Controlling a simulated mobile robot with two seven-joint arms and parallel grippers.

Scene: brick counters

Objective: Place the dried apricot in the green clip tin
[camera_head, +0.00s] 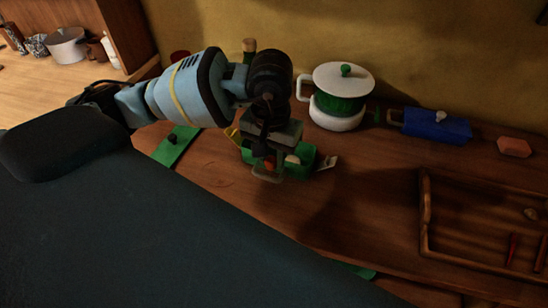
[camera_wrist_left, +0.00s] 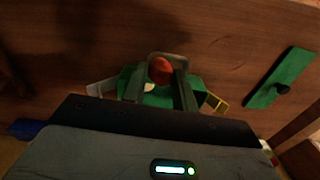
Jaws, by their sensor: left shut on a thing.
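The green clip tin (camera_head: 306,154) stands open on the wooden counter, with a yellow clip (camera_wrist_left: 217,103) on one side and a pale clip (camera_wrist_left: 101,88) on the other. My left gripper (camera_head: 267,172) is over the tin, fingers pointing down. It is shut on the orange-red dried apricot (camera_wrist_left: 160,70), which shows between the fingertips. In the left wrist view the tin (camera_wrist_left: 156,99) lies behind and below the fingers. A pale piece (camera_wrist_left: 149,87) shows at the tin, partly hidden by a finger. I cannot tell whether the apricot touches the tin. My right gripper is not in view.
A green lid with a dark knob (camera_head: 176,146) lies left of the tin. A white and green pot (camera_head: 340,95) stands behind, with a blue box (camera_head: 437,126) and an orange block (camera_head: 514,147) to its right. A wooden tray (camera_head: 425,215) is at right.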

